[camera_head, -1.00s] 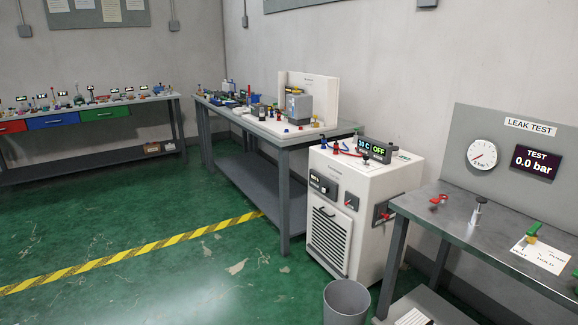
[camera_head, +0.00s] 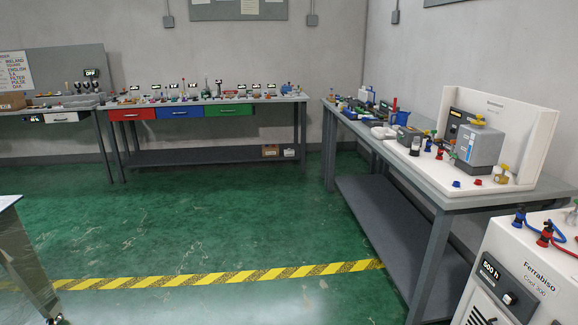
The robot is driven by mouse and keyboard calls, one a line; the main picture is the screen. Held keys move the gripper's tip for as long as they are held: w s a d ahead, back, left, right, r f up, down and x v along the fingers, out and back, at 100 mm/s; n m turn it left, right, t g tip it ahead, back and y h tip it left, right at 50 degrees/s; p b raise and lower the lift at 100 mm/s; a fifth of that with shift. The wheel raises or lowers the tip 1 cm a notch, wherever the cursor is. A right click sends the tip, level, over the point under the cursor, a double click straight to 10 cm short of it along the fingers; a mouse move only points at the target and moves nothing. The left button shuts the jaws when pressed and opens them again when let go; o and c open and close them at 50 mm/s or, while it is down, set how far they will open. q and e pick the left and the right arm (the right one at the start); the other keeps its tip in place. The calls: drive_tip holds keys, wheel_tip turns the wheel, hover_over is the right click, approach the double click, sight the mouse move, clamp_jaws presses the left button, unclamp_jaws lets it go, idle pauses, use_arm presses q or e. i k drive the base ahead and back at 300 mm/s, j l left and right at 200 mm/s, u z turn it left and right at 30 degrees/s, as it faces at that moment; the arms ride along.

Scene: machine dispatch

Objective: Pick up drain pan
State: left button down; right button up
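I cannot make out a drain pan for certain in the head view. The right workbench (camera_head: 440,197) carries a white machine with an upright back panel (camera_head: 535,135), a grey box-shaped unit (camera_head: 479,147) and many small parts. Neither of my grippers is in view.
A back bench (camera_head: 290,98) has red, blue and green drawers. A white chiller-like machine (camera_head: 530,270) stands at the lower right. A metal table (camera_head: 25,262) edges in at left. Green floor (camera_head: 220,220) is open, crossed by yellow-black tape (camera_head: 220,278).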

sight(381, 132)
drive_tip(key=i+u, duration=0.1)
drive_tip(key=i, duration=2.65)
drive_tip(key=i+j+z, duration=0.15)
drive_tip(key=i, duration=0.75)
